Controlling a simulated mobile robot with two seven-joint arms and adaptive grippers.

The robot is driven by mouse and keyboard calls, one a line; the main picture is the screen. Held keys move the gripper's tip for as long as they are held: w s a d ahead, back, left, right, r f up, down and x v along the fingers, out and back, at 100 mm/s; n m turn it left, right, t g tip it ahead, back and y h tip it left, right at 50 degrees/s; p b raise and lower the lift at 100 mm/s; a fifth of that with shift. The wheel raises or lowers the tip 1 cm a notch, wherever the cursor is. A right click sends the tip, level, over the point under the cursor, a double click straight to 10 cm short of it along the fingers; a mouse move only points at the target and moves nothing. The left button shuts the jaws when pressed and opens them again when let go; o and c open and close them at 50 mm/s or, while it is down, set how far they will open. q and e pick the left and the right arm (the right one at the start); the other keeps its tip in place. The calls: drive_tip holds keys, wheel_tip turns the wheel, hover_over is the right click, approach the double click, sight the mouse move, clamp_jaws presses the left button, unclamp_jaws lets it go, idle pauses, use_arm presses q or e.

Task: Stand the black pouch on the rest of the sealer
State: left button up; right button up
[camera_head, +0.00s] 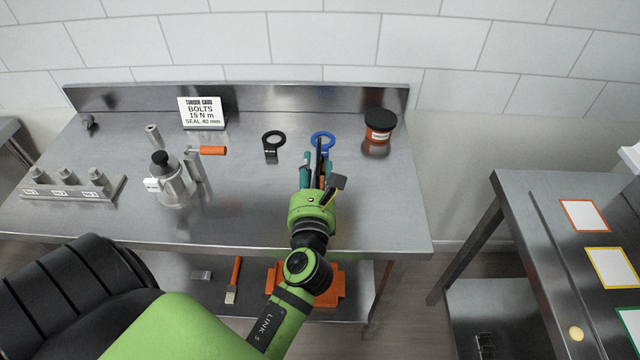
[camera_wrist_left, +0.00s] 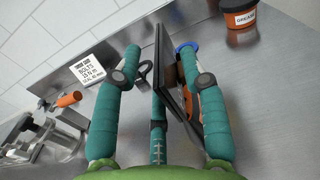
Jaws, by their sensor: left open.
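My left gripper (camera_head: 316,162) is open over the right part of the steel bench, its teal fingers apart. In the left wrist view its fingers (camera_wrist_left: 160,60) stand on either side of a thin dark upright panel (camera_wrist_left: 162,55). The panel, perhaps the black pouch, also shows as a narrow black strip (camera_head: 319,152) in the head view. I cannot tell whether the fingers touch it. An orange part (camera_wrist_left: 212,108) shows beside it, partly hidden by the right-hand finger. I cannot pick out a sealer or its rest for sure. My right gripper is not in view.
On the steel bench (camera_head: 240,215) stand a metal pot (camera_head: 172,187) with a black knob, a sign card (camera_head: 202,112), a black ring tool (camera_head: 273,142), a blue ring tool (camera_head: 329,137) and a grease tub (camera_head: 380,125). Bench space right of my gripper is clear.

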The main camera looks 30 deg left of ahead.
use_arm(q)
drive_tip(key=x, duration=0.2)
drive_tip(key=p+x, duration=0.1)
drive_tip(key=x, duration=0.1)
drive_tip(key=shift+d+r, duration=0.2)
drive_tip(key=shift+r, duration=0.05)
drive_tip(key=shift+w+a+f, duration=0.1)
drive_tip(key=shift+w+a, duration=0.05)
drive_tip(key=shift+w, duration=0.15)
drive_tip(key=shift+s, duration=0.1)
clamp_jaws()
